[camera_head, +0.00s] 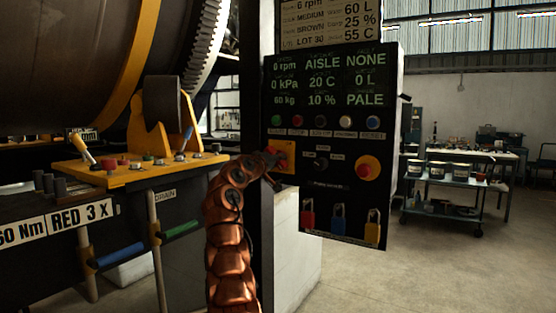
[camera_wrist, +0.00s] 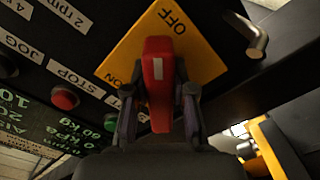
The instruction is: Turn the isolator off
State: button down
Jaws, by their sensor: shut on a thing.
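The isolator is a red handle (camera_wrist: 158,85) on a yellow plate (camera_wrist: 203,65), with an OFF label near the top and an ON label at lower left in the wrist view. The handle's white mark faces the camera; its exact angle between the labels is hard to tell. My gripper (camera_wrist: 160,105) has one finger on each side of the handle and is shut on it. In the head view my gripper (camera_head: 275,165) is at the left edge of the black panel and partly covers the yellow plate (camera_head: 290,152).
A metal post stands just left. Floor (camera_head: 440,265) at right is open.

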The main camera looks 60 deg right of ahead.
jog(key=shift+w+m, duration=0.1)
jog(key=shift+m, duration=0.2)
dwell(0.4)
jog(key=c, duration=1)
grip_release()
jog(key=shift+o, duration=0.2)
jog(key=shift+a, duration=0.1)
jog(key=a, duration=1.1)
jog(key=shift+s+a, duration=0.25)
jog(key=shift+a, duration=0.05)
dwell(0.5)
